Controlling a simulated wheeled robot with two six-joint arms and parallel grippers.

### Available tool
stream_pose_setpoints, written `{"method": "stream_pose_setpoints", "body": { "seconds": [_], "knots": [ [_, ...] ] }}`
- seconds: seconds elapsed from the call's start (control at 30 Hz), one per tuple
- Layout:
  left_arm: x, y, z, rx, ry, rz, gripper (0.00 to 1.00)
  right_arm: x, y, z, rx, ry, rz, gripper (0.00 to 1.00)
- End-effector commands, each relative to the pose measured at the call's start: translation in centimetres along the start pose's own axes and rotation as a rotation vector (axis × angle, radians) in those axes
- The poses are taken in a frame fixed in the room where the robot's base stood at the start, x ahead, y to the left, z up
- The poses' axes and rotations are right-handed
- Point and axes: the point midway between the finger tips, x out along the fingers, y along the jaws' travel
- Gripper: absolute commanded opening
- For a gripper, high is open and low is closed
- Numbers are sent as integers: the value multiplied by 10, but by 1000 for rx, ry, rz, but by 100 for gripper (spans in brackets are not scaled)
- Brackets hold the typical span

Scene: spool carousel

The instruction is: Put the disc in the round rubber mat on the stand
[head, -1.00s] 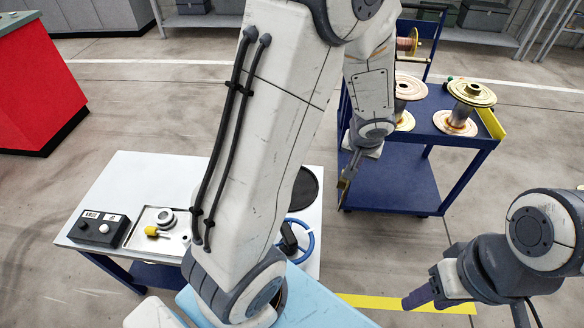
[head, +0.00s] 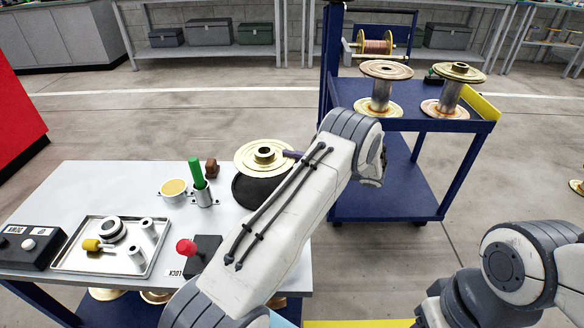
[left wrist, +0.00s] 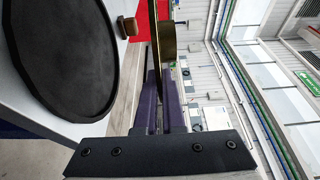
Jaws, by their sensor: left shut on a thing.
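The gold disc (head: 252,165) with a raised hub is held flat by my left gripper (head: 290,154) at its right edge. In the left wrist view the disc (left wrist: 154,40) is edge-on between the purple fingers of the left gripper (left wrist: 156,80). The black round rubber mat (head: 258,193) lies below the disc on the near table, partly hidden by the disc and my left arm. In the left wrist view the mat (left wrist: 65,50) shows a raised rim and bare face, with a gap to the disc. The stand under it is hidden. My right gripper is out of view.
A blue cart (head: 400,190) with spools stands at the back right.

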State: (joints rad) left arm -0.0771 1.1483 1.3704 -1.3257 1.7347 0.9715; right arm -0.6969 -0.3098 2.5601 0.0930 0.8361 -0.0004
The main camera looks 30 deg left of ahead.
Motion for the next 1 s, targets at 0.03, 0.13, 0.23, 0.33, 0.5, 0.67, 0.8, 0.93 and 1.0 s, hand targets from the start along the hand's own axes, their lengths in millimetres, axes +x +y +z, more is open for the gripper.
{"method": "stream_pose_setpoints", "body": {
  "seconds": [0.03, 0.13, 0.23, 0.33, 0.5, 0.67, 0.8, 0.93, 1.0],
  "knots": [
    [0, 0, 0, 1, -4, -10, 0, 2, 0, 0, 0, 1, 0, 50],
    [0, 2, 0, 2, -5, -13, 0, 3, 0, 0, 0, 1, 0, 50],
    [0, 6, 0, 3, -5, -12, 0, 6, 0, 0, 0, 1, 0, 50],
    [0, 13, 0, 3, -5, -12, 0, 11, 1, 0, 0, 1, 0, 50],
    [0, 28, 0, 2, -5, -11, 0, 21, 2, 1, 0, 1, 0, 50],
    [1, 44, 0, 2, -4, -11, 0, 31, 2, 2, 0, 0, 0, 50],
    [1, 57, 0, 2, -4, -11, 0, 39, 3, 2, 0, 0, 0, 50],
    [1, 68, 0, 1, -4, -10, 0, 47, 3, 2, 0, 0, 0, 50],
    [1, 73, 0, 1, -4, -10, 0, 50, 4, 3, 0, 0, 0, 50]
  ]
}}
